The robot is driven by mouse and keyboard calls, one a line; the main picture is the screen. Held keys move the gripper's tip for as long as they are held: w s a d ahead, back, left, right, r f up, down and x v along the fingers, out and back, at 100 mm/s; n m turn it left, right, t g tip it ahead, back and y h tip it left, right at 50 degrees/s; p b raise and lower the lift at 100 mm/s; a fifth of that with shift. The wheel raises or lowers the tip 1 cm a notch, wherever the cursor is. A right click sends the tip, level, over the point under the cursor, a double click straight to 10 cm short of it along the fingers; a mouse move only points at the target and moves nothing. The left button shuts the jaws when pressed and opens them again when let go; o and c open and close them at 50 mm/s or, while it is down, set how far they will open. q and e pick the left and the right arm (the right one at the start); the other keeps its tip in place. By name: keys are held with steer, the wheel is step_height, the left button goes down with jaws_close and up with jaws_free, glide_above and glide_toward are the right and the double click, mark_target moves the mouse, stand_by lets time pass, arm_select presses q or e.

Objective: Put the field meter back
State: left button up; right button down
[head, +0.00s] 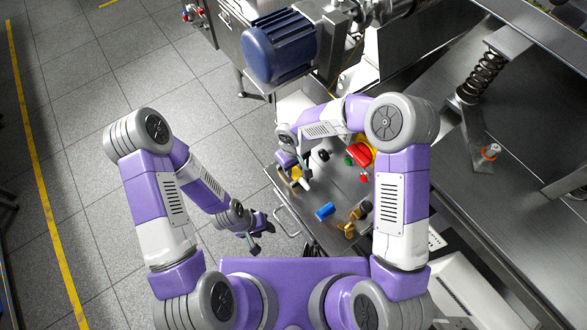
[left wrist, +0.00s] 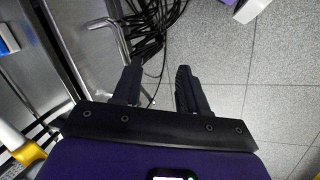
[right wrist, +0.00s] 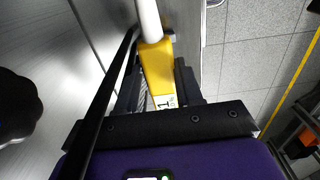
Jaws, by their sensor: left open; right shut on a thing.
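The field meter (right wrist: 157,68), a yellow body with a white tube and a small label, is between the fingers of my right gripper (right wrist: 156,84), which is shut on it. In the head view my right gripper (head: 299,178) is over the left edge of the metal cart top (head: 318,205), with yellow showing beside it. I cannot tell whether the meter touches the surface. My left gripper (left wrist: 157,82) is open and empty. In the head view it (head: 258,238) is left of the cart, over the floor.
The cart top carries a blue item (head: 325,211), a red item (head: 363,152) and several small coloured pieces. A metal handle (head: 287,221) sticks out at the cart's left side. Black cables (left wrist: 150,25) lie on the floor. A large blue motor (head: 280,47) stands behind.

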mark_target(293, 171)
steer(key=shift+w+f, duration=0.1)
steer(key=shift+f, duration=1.15)
steer(key=shift+f+b, duration=0.35)
steer(key=shift+b, duration=0.05)
steer(key=c, duration=0.7)
jaws_free()
steer(key=shift+c, duration=0.2)
steer(key=shift+r+p, duration=0.4)
steer(key=shift+p, duration=0.05)
step_height(293, 171, up, 12)
